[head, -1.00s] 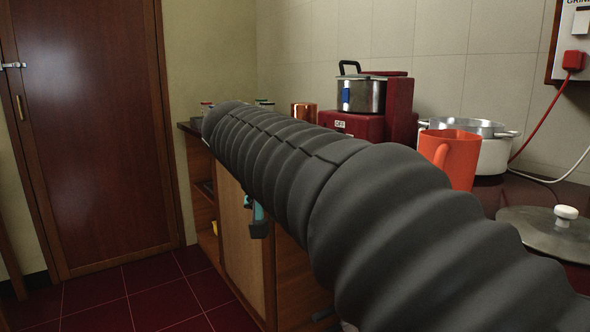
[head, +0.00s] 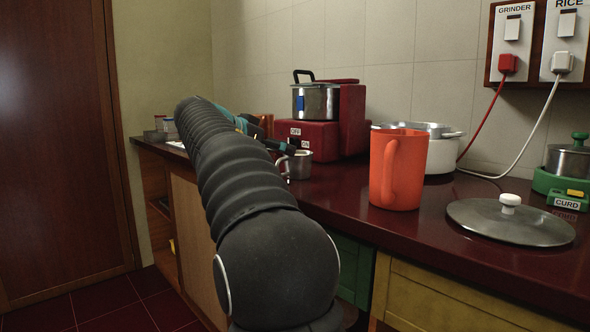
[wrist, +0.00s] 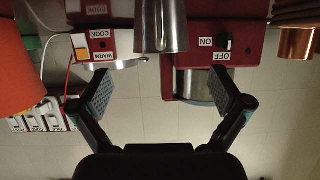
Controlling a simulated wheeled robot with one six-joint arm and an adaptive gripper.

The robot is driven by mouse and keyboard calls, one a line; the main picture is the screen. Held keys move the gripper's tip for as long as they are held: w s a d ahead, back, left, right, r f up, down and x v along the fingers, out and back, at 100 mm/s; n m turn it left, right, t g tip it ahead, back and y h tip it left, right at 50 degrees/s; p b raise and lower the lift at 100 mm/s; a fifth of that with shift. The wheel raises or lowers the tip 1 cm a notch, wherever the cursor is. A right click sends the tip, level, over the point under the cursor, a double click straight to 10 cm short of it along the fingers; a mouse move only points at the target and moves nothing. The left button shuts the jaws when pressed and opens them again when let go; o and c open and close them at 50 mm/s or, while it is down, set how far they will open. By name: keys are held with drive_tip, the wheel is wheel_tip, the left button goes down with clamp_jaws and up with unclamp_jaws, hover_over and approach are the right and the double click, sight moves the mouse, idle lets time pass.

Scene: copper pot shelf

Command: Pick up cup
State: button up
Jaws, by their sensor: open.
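A steel cup (head: 300,165) with a handle stands on the dark red counter, just beyond my gripper (head: 284,147) in the head view. In the wrist view, which is upside down, the steel cup (wrist: 162,25) is at the top middle, ahead of and between the spread fingers of my gripper (wrist: 150,95). The fingers are open, with nothing between them. A larger orange mug (head: 400,168) stands on the counter farther right; it also shows at the left edge of the wrist view (wrist: 15,65). My arm hides part of the gripper in the head view.
A red cooker (head: 335,135) bearing a steel pot (head: 315,102) stands behind the steel cup. A white pot (head: 440,155), a lid (head: 510,222) and a green appliance (head: 560,186) are to the right. Copper vessels (wrist: 295,45) show in the wrist view.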

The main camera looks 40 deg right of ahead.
sight(293, 166)
drive_tip(key=shift+x, duration=3.9)
drive_tip(key=shift+w, duration=0.1)
drive_tip(key=c, duration=1.1)
